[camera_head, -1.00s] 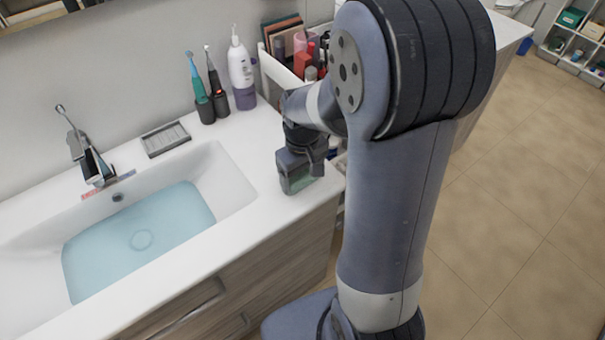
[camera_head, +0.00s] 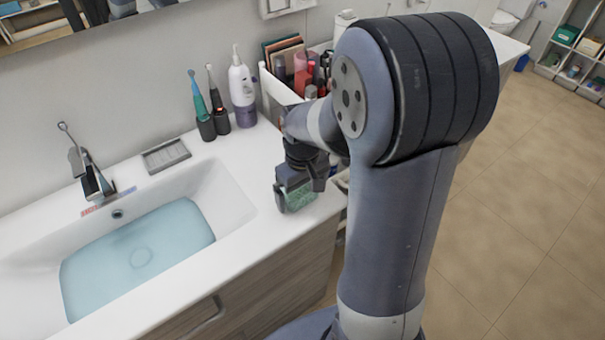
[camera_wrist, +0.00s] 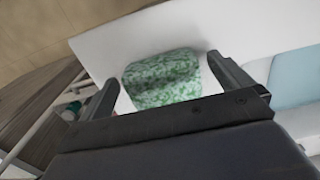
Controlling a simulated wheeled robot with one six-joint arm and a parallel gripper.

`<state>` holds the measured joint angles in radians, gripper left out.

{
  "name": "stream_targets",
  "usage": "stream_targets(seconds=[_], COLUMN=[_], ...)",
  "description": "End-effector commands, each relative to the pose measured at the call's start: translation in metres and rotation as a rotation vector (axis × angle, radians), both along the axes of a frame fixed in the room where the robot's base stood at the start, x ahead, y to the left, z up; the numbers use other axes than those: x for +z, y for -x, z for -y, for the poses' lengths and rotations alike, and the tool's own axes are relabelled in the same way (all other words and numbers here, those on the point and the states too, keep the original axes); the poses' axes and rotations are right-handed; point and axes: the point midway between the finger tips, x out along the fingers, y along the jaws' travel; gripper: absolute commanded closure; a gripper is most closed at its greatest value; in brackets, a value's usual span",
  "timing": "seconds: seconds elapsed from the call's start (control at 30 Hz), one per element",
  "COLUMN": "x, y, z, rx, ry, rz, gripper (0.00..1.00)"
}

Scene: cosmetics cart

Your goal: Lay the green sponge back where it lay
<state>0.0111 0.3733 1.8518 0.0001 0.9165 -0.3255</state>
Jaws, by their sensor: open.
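The green mottled sponge (camera_wrist: 162,77) shows in the wrist view against the white countertop, between the two fingers of my gripper (camera_wrist: 168,88). A gap shows between the sponge and the right finger; the left side is closer. In the head view the sponge (camera_head: 299,197) is at the front edge of the counter, right of the sink, partly hidden by my gripper (camera_head: 300,192). The gripper is open, pointing down around the sponge. The sponge appears to rest on the counter, though its underside is hidden.
The sink (camera_head: 232,200) holds blue water to the left. A grey soap dish (camera_head: 167,155), electric toothbrushes (camera_head: 219,118) and a white-and-purple bottle (camera_head: 242,90) stand behind it. A white box of cosmetics (camera_head: 273,97) is behind my arm. White counter (camera_head: 262,160) lies bare left of the gripper.

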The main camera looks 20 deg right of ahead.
Motion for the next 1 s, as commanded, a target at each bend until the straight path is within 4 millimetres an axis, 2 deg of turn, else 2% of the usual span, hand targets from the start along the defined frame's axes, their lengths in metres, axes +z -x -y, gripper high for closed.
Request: stream_targets(seconds=[0.3,0.5,0.7,1.0], x=[0.069,0.101,0.113,0.113], y=[-0.001,-0.001,0.0,0.0], z=[0.0,0.0,0.0,0.0], rx=[0.0,0.0,0.0,0.0], ry=[0.0,0.0,0.0,0.0], rz=[0.007,0.004,0.001,0.0], gripper=[0.01,0.01,0.01,0.01])
